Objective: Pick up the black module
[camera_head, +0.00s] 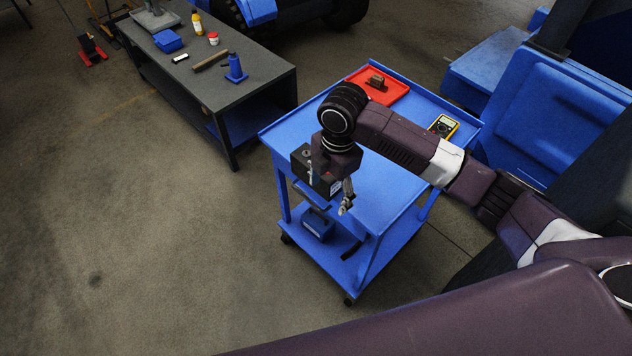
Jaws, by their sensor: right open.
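The black module (301,166) is a dark box with a small white label, at the left front edge of the blue cart's (384,196) top. My right gripper (329,188) points down over the module, with its fingers spread apart. One finger shows against the module's near side and the other hangs just right of it. The gripper body hides part of the module, and I cannot tell whether the fingers touch it. My left gripper is not in view.
A red tray (394,93) with a small brown part (377,83) and a yellow multimeter (443,126) are on the cart's far side. A grey workbench (250,88) with several items stands at the upper left. Open floor lies left of the cart.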

